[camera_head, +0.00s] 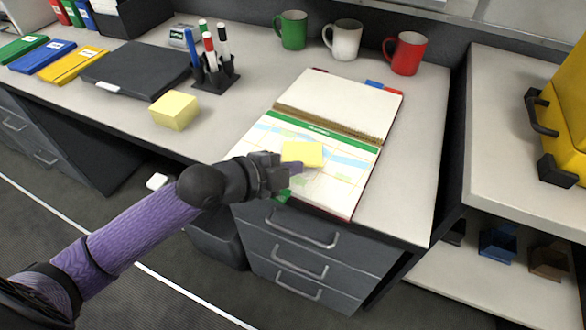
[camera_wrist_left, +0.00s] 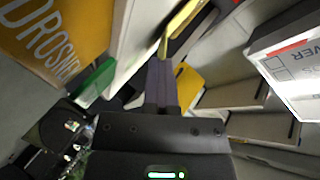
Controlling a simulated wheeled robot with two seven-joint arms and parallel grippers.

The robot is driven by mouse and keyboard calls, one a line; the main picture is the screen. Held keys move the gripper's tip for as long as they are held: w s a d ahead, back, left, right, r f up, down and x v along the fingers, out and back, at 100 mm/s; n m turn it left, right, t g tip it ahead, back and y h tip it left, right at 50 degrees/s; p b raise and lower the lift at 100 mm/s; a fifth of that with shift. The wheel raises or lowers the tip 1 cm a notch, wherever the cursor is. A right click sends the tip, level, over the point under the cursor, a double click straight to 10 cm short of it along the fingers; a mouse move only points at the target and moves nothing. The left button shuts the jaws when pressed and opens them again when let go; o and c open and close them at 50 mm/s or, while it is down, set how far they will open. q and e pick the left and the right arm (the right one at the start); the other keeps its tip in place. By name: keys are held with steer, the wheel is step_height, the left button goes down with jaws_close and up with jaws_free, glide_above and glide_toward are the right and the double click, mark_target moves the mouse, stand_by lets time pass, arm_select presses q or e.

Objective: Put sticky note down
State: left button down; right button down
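A thin yellow sticky note (camera_head: 302,153) shows at the fingertips of my left gripper (camera_head: 291,168), over the map page of an open ring binder (camera_head: 340,186). In the left wrist view, the fingers (camera_wrist_left: 162,68) are close together, and a narrow yellow sheet (camera_wrist_left: 181,27) stands at their tips, seen nearly edge-on. My left gripper looks shut on the note. I cannot tell whether the note touches the page. A thick yellow sticky pad (camera_head: 174,110) sits on the desk to the left. My right gripper is not in view.
Green (camera_head: 292,30), white (camera_head: 343,39) and red (camera_head: 404,53) mugs stand behind the binder. A pen holder (camera_head: 215,75) and a dark closed folder (camera_head: 137,70) are at the back left. Drawers (camera_head: 300,255) are below the desk edge. Bare desk lies right of the binder.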

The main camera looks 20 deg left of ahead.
arm_select(q)
steer(key=c, duration=1.3)
jaws_free()
steer(key=shift+f, duration=0.3)
steer(key=shift+c, duration=0.2)
steer(key=shift+o, duration=0.7)
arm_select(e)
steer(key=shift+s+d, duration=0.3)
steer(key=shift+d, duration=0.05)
